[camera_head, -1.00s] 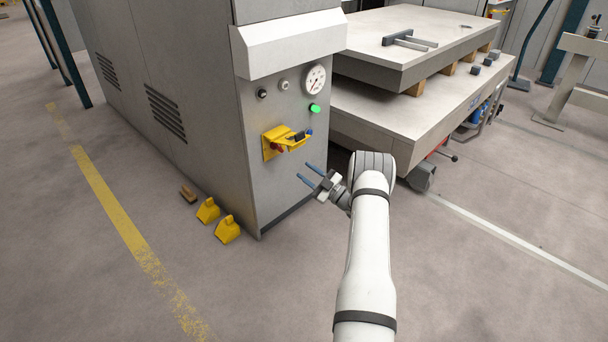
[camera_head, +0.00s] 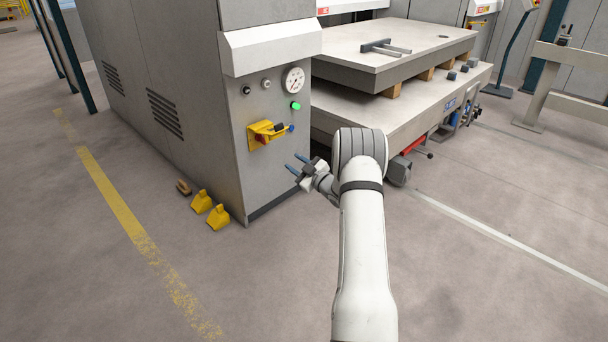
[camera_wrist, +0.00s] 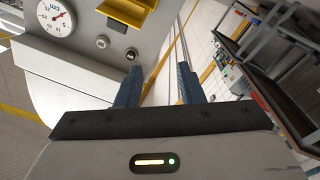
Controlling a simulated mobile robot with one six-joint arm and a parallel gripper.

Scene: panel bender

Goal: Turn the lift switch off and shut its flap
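A yellow switch housing (camera_head: 255,136) is on the front of the grey machine cabinet. A yellow piece, seemingly its flap, juts out from it, with small red, dark and blue parts around it. The switch position is too small to tell. The housing also shows in the wrist view (camera_wrist: 128,12), cut by the top edge. My gripper (camera_head: 295,163) is open and empty, below and right of the housing and apart from it. In the wrist view, the blue fingers (camera_wrist: 160,80) are spread with nothing between them.
Above the housing are a lit green button (camera_head: 295,105), a dial gauge (camera_head: 293,80) and two small knobs (camera_head: 266,83) under a white hood (camera_head: 270,45). A lift table (camera_head: 400,112) carrying a slab is to the right. Yellow wedges (camera_head: 218,218) lie at the cabinet's foot. Floor in front is free.

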